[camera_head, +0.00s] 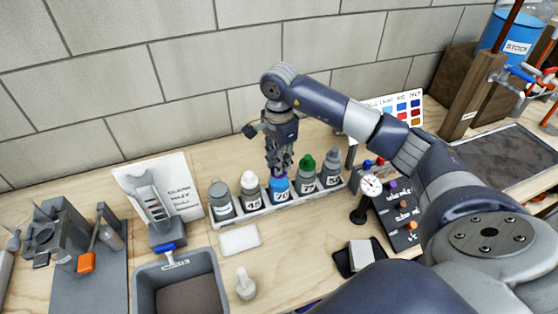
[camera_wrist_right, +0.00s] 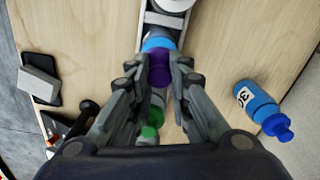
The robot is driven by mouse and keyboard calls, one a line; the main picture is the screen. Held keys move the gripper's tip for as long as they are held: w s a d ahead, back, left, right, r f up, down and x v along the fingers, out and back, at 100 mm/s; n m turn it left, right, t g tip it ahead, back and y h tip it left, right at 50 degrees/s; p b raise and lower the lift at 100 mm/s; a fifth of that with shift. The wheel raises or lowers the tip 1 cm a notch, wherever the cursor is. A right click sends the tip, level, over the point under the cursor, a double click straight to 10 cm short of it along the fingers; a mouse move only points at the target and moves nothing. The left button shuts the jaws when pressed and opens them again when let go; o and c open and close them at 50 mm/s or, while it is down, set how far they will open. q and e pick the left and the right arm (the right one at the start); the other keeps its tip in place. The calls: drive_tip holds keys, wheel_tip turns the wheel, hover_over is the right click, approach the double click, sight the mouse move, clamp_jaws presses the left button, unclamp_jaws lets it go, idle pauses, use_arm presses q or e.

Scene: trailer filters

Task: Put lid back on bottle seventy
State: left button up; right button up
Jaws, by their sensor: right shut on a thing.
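Bottle seventy (camera_head: 280,191) is blue with a white "70" label. It stands upright in the middle of a white rack (camera_head: 262,210). My right gripper (camera_head: 279,168) points down right above it, shut on a purple lid (camera_wrist_right: 159,70). A little purple shows below the fingertips in the head view. In the wrist view the bottle's blue top (camera_wrist_right: 158,43) shows just beyond the lid. The lid is at the bottle's top, but I cannot tell whether it is seated or slightly above. My left gripper is in neither view.
Neighbouring bottles stand close on both sides: a white-capped one (camera_head: 250,190) left and a green-capped one (camera_head: 306,172) right. A dial gauge (camera_head: 370,187) stands farther right. A blue bottle (camera_wrist_right: 257,101) shows in the wrist view. A grey bin (camera_head: 178,268) is at the front left.

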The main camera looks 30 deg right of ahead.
drive_tip(key=shift+f+b, duration=0.2)
drive_tip(key=shift+b, duration=0.25)
idle(1.0)
idle(0.3)
drive_tip(key=o, duration=1.3)
drive_tip(key=shift+c, duration=0.2)
drive_tip(key=shift+r, duration=0.15)
drive_tip(key=shift+r+p, duration=2.05)
drive_tip(key=shift+r, duration=1.35)
clamp_jaws()
